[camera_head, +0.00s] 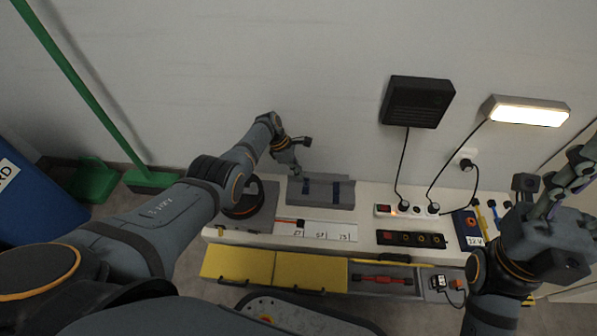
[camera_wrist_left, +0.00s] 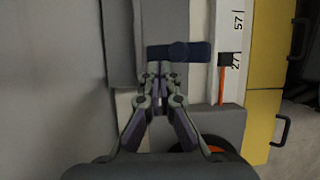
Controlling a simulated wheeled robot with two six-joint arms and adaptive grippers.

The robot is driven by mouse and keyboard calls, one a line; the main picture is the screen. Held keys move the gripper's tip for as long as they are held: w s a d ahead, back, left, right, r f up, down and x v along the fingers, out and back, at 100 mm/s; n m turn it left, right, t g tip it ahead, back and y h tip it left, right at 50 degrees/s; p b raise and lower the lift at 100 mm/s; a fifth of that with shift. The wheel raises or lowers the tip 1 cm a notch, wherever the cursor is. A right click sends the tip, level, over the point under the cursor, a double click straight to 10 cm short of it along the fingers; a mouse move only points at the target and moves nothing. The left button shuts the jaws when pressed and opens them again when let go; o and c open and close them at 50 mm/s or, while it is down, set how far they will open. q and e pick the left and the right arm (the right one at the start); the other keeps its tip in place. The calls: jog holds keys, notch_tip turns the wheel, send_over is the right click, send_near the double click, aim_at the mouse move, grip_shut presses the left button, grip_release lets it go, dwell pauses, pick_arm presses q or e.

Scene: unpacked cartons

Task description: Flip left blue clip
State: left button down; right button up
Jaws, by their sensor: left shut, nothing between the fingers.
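The left blue clip (camera_head: 306,187) is a dark blue strip on the grey box (camera_head: 322,193) at the back of the bench. In the left wrist view the blue clip (camera_wrist_left: 196,50) lies crosswise, with a rounded knob along it. My left gripper (camera_head: 297,170) is shut and empty, just above the box's left part. In the left wrist view its fingertips (camera_wrist_left: 160,82) are just below the clip; I cannot tell whether they touch it. A second blue clip (camera_head: 336,191) is further right on the box. My right gripper (camera_head: 566,186) is raised at the right; its opening is unclear.
A white scale with an orange-black slider (camera_head: 299,223) lies in front of the box. A round dark device (camera_head: 243,204) stands left of it. Yellow drawers (camera_head: 309,271) line the bench front. A power strip (camera_head: 406,210) with cables is to the right.

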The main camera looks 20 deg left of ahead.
dwell(0.8)
pick_arm(q)
jog(key=shift+r+p, duration=0.85)
jog(key=v, duration=1.2)
